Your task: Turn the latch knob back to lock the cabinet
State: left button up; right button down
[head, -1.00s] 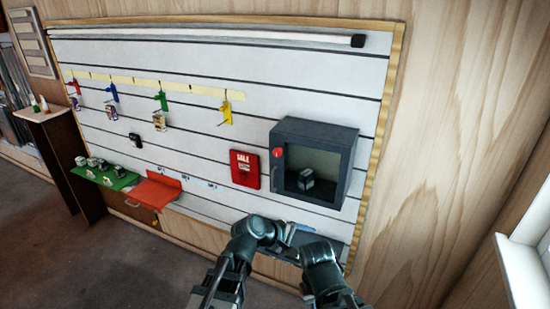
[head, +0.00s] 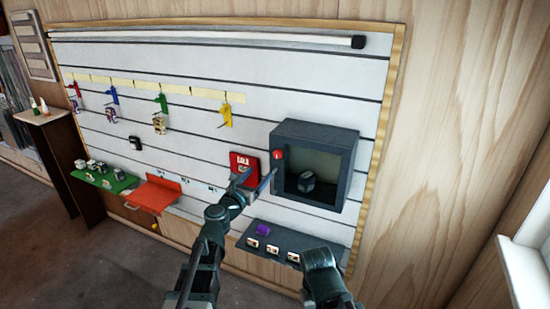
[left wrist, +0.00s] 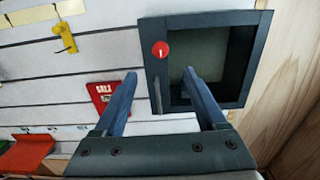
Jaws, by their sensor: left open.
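The cabinet (head: 343,140) is a dark grey box on the slatted wall, with a window in its front. Its red round latch knob (head: 278,154) sits at the upper left of the front. In the left wrist view the knob (left wrist: 160,49) shows a small pale mark and lies just beyond and between the fingertips, apart from them. My left gripper (head: 257,178) is open and empty, in front of the cabinet's left edge; its two fingers (left wrist: 159,73) also show in the left wrist view. My right arm shows low in the head view, but its gripper does not.
A red SALE sign (head: 243,164) hangs left of the cabinet, close behind my left gripper. A dark shelf (head: 292,240) with a purple item and several small tagged items is below. A dark object (head: 306,182) is inside the cabinet. Coloured hooks hang further left.

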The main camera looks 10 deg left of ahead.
aim_at(277, 155)
pick_arm(q)
jog(key=x, duration=1.3)
jog(key=shift+w+d+f, duration=0.1)
jog(key=shift+w, duration=0.1)
grip_shut()
